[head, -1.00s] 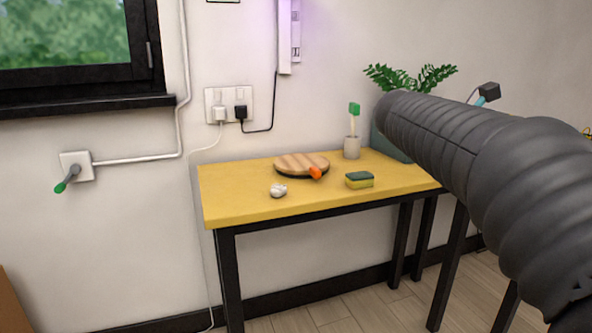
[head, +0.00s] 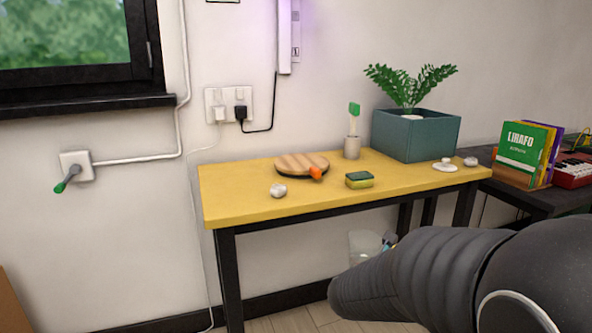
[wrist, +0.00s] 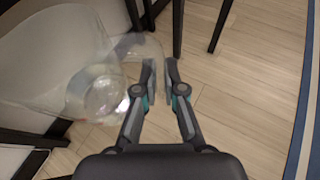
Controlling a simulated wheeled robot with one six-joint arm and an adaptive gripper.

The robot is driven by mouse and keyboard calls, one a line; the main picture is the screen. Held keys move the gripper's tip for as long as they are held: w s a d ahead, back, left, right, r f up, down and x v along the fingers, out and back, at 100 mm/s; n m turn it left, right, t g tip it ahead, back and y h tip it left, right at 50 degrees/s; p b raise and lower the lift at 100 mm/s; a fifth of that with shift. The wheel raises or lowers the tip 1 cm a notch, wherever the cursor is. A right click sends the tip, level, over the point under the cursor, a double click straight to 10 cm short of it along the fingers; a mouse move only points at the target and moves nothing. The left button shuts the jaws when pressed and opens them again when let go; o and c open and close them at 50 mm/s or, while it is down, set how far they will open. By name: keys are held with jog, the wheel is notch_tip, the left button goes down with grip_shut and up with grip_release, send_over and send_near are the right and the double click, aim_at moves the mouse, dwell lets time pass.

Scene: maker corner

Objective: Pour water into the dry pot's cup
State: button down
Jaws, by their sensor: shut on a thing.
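A clear jug (wrist: 75,70) hangs at the left in the wrist view. My gripper (wrist: 160,66) is shut on its handle. I cannot tell the water level inside. In the head view the jug (head: 364,245) shows partly below the table's front edge, with my gripper (head: 389,240) mostly hidden behind my arm. A blue-grey square pot (head: 416,138) with a green fern stands at the table's back right. A small white round thing (head: 412,117) shows inside the pot's rim; I cannot tell if it is the cup.
The yellow table (head: 235,205) holds a round wooden board (head: 300,162), a sponge (head: 359,180), a white lump (head: 278,190), a holder with a green-topped tool (head: 352,148) and small white items (head: 445,166). Books (head: 525,155) stand on a dark table at right. Floor in front is clear.

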jog(key=w+a+f+n+t+y, duration=0.1)
jog(key=w+a+f+n+y, duration=0.1)
jog(key=f, duration=0.4)
jog(key=w+a+f+n+t+y, duration=0.1)
jog(key=w+a+f+n+y, duration=0.1)
jog(key=a+f, duration=0.2)
notch_tip(320, 180, down, 2)
jog(key=shift+f, duration=0.2)
jog(key=shift+r, duration=3)
notch_tip(320, 180, down, 6)
jog(key=shift+f, duration=0.1)
